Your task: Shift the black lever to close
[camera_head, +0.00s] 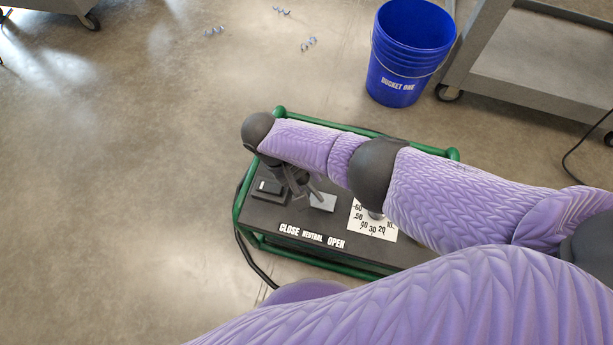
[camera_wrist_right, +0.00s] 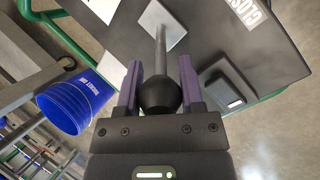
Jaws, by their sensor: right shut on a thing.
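The black lever's round knob (camera_wrist_right: 159,94) sits between the two purple fingers of my right gripper (camera_wrist_right: 160,84) in the right wrist view. The gripper is shut on it. The lever's grey shaft runs from the knob to a light square plate (camera_wrist_right: 163,27), which also shows on the cart top in the head view (camera_head: 323,202). In the head view my right gripper (camera_head: 297,184) is over the cart, left of the plate, and its arm hides much of the lever. The label strip (camera_head: 312,236) reads CLOSE, NEUTRAL, OPEN from left to right. My left gripper is not in view.
The dark cart top (camera_head: 272,214) has a green tube frame (camera_head: 326,265). A black switch box (camera_head: 268,189) stands left of the lever plate and a numbered dial card (camera_head: 372,222) right of it. A blue bucket (camera_head: 408,55) and grey cart (camera_head: 537,55) stand behind.

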